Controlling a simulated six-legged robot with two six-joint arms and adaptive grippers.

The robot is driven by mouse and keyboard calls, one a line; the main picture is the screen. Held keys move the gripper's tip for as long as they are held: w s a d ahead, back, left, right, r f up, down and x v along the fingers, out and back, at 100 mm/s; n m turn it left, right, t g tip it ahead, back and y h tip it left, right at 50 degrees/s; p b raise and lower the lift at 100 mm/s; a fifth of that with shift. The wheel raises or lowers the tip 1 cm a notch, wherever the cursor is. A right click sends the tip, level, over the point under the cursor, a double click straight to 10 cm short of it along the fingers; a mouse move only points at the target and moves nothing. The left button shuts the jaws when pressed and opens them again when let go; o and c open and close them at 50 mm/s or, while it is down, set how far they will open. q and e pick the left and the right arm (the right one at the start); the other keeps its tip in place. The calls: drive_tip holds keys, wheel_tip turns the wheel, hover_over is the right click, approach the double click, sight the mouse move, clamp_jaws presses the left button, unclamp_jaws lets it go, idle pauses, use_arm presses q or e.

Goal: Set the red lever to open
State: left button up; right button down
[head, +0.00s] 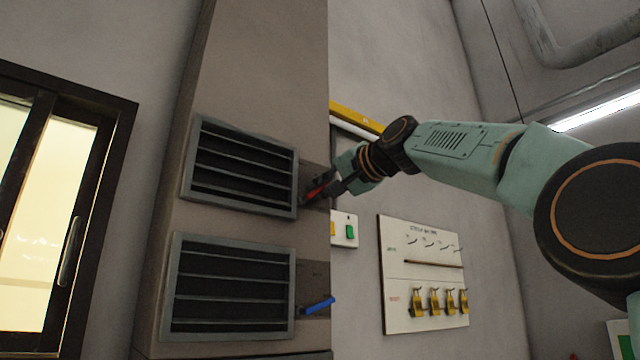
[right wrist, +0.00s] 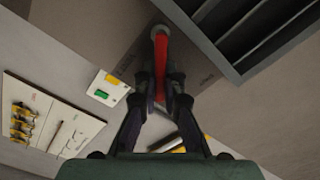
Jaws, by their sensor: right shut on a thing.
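The red lever (head: 317,188) is on the side of the beige column, beside the upper louvred vent. In the right wrist view the red lever (right wrist: 161,65) runs from its pivot down between the fingers. My right gripper (head: 322,189) reaches in from the right; in the right wrist view, my right gripper (right wrist: 162,88) is shut on the red lever with a finger on each side. The gripper hides part of the lever in the head view. My left gripper is not in view.
The upper vent (head: 242,168) and lower vent (head: 230,290) cover the column front. A blue lever (head: 318,306) sits below. A switch box (head: 344,229) and a white board with yellow padlocks (head: 423,275) are on the wall to the right. A dark-framed door (head: 60,215) is at left.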

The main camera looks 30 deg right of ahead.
drive_tip(key=shift+s+d+r+m, duration=0.15)
drive_tip(key=shift+d+m, duration=0.1)
drive_tip(key=shift+m, duration=0.45)
drive_tip(key=shift+d+f+m, duration=0.15)
drive_tip(key=shift+f+m, duration=0.1)
drive_tip(key=shift+m, duration=0.4)
drive_tip(key=shift+d+f+m, duration=0.1)
drive_tip(key=shift+f+m, duration=0.1)
drive_tip(key=shift+m, duration=0.45)
drive_tip(key=c, duration=1.4)
unclamp_jaws()
drive_tip(key=shift+d+f, duration=0.15)
drive_tip(key=shift+f, duration=0.05)
drive_tip(key=shift+c, duration=0.2)
drive_tip(key=shift+a, duration=0.25)
drive_tip(key=shift+d, duration=0.1)
